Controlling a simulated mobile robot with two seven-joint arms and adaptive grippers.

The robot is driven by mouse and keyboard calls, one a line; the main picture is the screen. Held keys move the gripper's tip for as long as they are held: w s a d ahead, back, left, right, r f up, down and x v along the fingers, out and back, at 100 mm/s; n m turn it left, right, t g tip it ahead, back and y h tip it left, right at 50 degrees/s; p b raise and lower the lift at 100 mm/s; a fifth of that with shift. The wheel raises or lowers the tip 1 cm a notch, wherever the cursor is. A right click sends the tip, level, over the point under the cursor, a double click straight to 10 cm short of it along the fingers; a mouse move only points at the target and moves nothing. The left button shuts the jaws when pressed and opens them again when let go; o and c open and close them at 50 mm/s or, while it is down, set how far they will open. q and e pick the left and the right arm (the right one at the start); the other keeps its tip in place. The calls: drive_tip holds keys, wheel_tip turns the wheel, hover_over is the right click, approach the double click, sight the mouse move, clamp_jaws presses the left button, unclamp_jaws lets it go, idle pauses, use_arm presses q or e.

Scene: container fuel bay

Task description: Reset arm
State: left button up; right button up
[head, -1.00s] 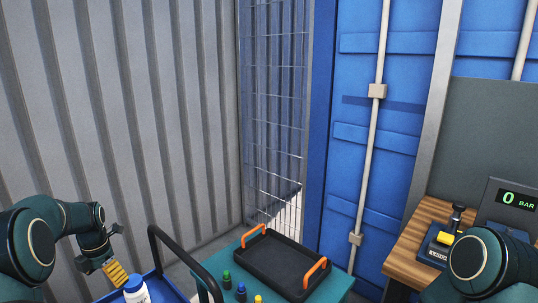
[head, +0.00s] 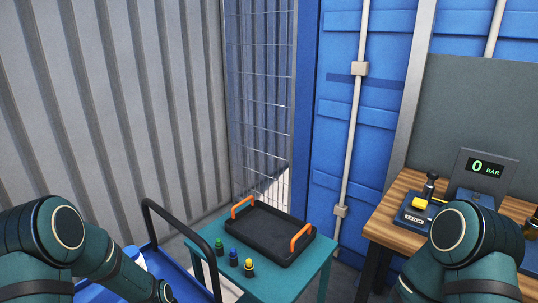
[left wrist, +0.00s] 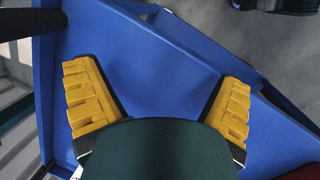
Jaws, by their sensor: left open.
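My left arm comes in at the lower left of the head view and bends down to the bottom edge, where its gripper cannot be made out. In the left wrist view my left gripper (left wrist: 157,78) is open, its two yellow ribbed fingers wide apart with nothing between them. Below it is the blue surface of a cart (left wrist: 150,45), whose blue side also shows in the head view (head: 186,284). My right arm shows at the lower right of the head view, in front of the wooden bench (head: 384,222). Its gripper is out of view.
A teal table (head: 318,262) holds a black tray (head: 268,236) with orange handles and several small coloured-cap bottles (head: 233,257). The cart's black handle (head: 178,217) rises beside my left arm. A white bottle (head: 138,258) is partly hidden. A gauge (head: 486,169) reads 0 BAR.

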use_arm(q)
drive_tip(key=s+d+f+m+h, duration=0.1)
drive_tip(key=s+d+f+m, duration=0.1)
drive_tip(key=s+d+m, duration=1)
drive_tip(key=s+d, duration=0.1)
drive_tip(key=s, duration=0.1)
drive_tip(key=shift+s, duration=0.35)
drive_tip(key=shift+r, duration=0.1)
